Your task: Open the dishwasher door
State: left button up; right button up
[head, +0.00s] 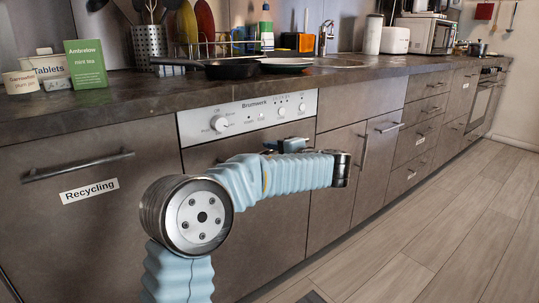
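The dishwasher (258,110) is built into the counter front. Its light control panel carries the name Brunwerk, a large knob and smaller dials. Its brown door (275,215) below looks closed and flush with the neighbouring fronts. My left arm, in light blue sleeves, crosses in front of the door and hides much of it. My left gripper (288,145) seems to be the small dark part at the door's upper edge, just below the panel. Its fingers are too small and overlapped to tell open from shut. No door handle shows clearly. My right gripper is out of view.
A drawer front labelled Recycling (90,190) with a bar handle is left of the dishwasher. A handled cupboard (375,165) is to the right. A black pan (232,69) lies on the counter (130,95) above. The wooden floor (430,240) at right is clear.

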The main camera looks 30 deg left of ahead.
pick_arm(q)
jog(key=shift+x, duration=1)
jog(key=shift+c, duration=0.4)
grip_shut()
